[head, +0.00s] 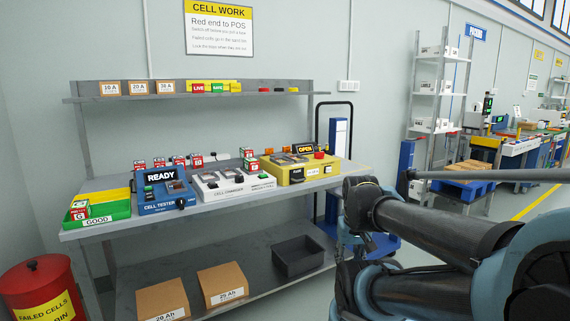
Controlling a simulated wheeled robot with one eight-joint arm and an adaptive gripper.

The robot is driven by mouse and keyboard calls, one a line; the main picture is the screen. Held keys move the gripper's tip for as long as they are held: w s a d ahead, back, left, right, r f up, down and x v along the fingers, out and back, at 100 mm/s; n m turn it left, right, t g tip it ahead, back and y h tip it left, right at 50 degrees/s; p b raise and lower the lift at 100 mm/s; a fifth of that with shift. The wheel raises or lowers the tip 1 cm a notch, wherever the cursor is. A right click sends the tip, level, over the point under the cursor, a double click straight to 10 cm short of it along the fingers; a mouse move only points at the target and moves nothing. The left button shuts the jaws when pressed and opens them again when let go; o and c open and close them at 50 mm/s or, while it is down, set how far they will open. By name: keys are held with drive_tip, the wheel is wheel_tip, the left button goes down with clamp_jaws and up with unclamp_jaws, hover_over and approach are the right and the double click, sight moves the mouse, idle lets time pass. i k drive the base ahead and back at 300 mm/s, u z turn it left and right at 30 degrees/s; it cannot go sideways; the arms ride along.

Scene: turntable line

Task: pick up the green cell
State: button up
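Several small cells with red, white and some green markings stand on the bench. A row of them (178,161) is behind the cell tester, and one or two cells (79,210) sit in the green tray marked GOOD (110,213) at the bench's left end. Another pair (253,165) stands by the charger's right end. They are too small to tell which one is the green cell. My arm fills the right foreground, well right of the cells. Its gripper cannot be made out in the view.
The blue cell tester (165,193) reads READY. Right of it are a white cell charger (230,184) and a yellow unit (300,170) marked OPEN. A shelf (270,99) hangs above the bench. A red failed-cells bin (38,285) stands at lower left. Boxes (222,285) sit on the lower shelf.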

sight(251, 164)
drive_tip(key=z, duration=0.25)
drive_tip(key=i, duration=1.15)
drive_tip(key=u, duration=0.2)
